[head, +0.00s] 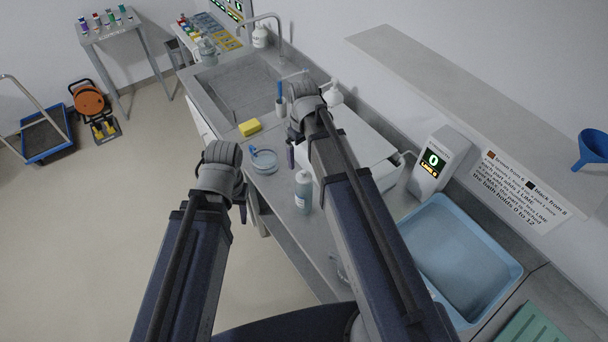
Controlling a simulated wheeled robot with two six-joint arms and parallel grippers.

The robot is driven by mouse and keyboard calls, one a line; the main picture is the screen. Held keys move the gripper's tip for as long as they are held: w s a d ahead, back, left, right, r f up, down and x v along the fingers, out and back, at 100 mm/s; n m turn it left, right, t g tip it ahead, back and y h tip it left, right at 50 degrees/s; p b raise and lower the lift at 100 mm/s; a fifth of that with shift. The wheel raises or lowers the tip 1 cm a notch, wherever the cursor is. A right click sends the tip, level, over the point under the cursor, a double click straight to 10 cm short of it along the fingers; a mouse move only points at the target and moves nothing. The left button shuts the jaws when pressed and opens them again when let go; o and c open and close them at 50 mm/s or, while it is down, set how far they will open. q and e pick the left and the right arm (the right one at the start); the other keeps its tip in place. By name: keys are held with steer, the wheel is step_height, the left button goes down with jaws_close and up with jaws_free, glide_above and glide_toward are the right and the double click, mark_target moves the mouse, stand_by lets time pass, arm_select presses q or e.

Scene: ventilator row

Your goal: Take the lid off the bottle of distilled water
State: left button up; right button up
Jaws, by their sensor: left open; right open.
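A clear, bluish bottle (303,194) with a pale top stands upright on the counter near the middle of the head view, just left of my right arm. Its label is too small to read, so I cannot tell if it is the distilled water. A clear jar-like vessel (207,52) stands farther back by the sink. My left gripper (240,205) is open, left of the bottle and apart from it; its fingers are mostly hidden behind its wrist. My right gripper (291,153) is open and empty, above and behind the bottle in the picture, its fingers partly hidden.
A round clear dish (264,162) and a yellow sponge (250,127) lie on the counter near the sink (230,85). White pump bottles stand by the wall, one here (333,94). A display unit (437,163) and blue basin (465,250) are at right.

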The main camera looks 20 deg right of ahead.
mark_target(304, 171)
steer(key=shift+s+f+b, duration=0.15)
steer(key=shift+f+b, duration=1.85)
steer(key=shift+s+f+b, duration=0.1)
steer(key=shift+f+b, duration=1.85)
steer(key=shift+f, duration=0.05)
steer(key=shift+r, duration=0.1)
steer(key=shift+c, duration=0.4)
steer(key=c, duration=1.3)
